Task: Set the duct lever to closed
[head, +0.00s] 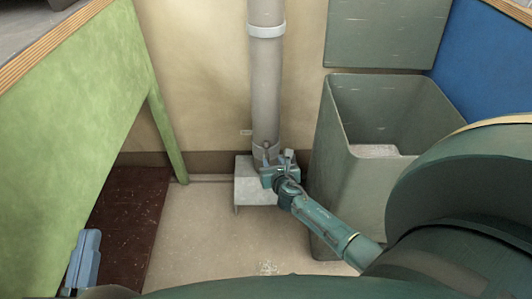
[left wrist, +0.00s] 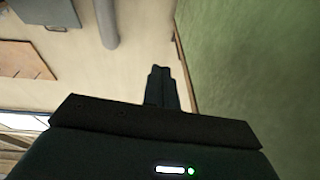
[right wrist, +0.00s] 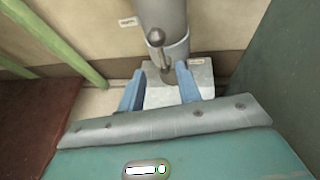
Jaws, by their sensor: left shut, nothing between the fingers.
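The duct (head: 266,85) is a grey vertical pipe ending in a pale box (head: 250,188). Its lever (right wrist: 161,55) has a round knob at the top and a short rod slanting down to the duct's lower end. The knob also shows in the head view (head: 266,147). My right gripper (right wrist: 158,79) is open, with one blue finger on each side of the lever's lower part in the picture. I cannot tell whether either finger touches it. My left gripper (left wrist: 160,71) is shut and empty, far from the duct at the lower left of the head view (head: 88,236).
A tall green-grey bin (head: 345,160) stands just right of the duct. A green panel and post (head: 165,135) are at the left, above a dark red-brown mat (head: 118,220). Small labels are on the wall (right wrist: 128,22) and box (right wrist: 196,62), unreadable. Floor in front is clear.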

